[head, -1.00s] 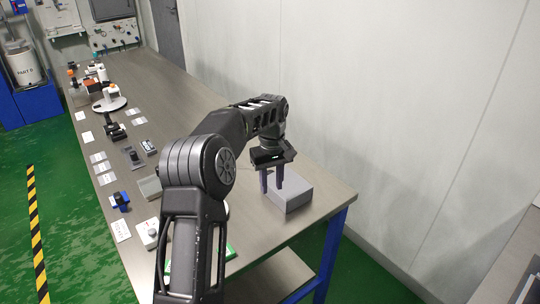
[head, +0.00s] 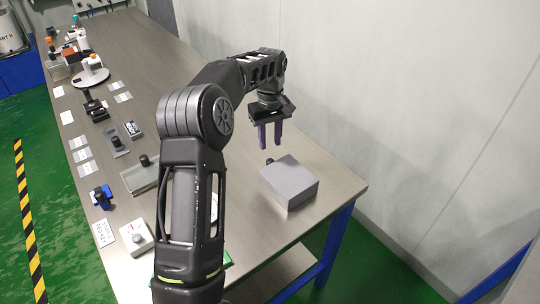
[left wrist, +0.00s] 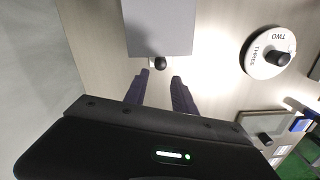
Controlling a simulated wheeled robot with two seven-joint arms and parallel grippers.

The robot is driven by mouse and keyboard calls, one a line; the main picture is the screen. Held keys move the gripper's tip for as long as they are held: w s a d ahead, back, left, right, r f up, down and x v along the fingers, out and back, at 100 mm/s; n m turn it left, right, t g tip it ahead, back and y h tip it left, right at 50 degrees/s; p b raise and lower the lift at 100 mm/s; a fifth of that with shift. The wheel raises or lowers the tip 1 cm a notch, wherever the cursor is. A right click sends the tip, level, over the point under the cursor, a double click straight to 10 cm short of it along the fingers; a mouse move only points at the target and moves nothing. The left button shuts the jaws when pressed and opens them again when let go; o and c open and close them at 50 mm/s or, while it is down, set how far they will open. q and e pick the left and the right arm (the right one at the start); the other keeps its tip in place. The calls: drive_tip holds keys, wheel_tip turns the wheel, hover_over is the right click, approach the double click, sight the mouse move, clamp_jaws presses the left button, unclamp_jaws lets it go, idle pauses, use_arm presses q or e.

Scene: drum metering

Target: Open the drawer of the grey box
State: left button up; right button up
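The grey box (head: 289,187) sits near the table's right end, and a small dark knob (head: 270,161) shows at its far side. In the left wrist view the box (left wrist: 160,30) is at the top, with the knob (left wrist: 160,63) on its near face. A drawer seam cannot be made out. My left gripper (head: 271,148) points down on the knob's side of the box, fingers apart and empty. In the left wrist view the gripper's fingertips (left wrist: 160,77) lie to either side of the knob's line, apart from it. My right gripper is not in view.
A white dial (left wrist: 266,54) with a black knob lies to the right in the left wrist view. Several fixtures and white labels line the table's left edge, including a white block (head: 135,238). The tabletop (head: 185,85) beyond my arm is largely clear. The wall borders the right side.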

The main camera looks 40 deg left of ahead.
sight(270, 160)
use_arm(q)
wheel_tip(270, 160, down, 7)
drive_tip(key=shift+f+p, duration=0.15)
drive_tip(key=shift+p, duration=0.5)
drive_tip(key=shift+c, duration=0.5)
clamp_jaws()
idle(0.6)
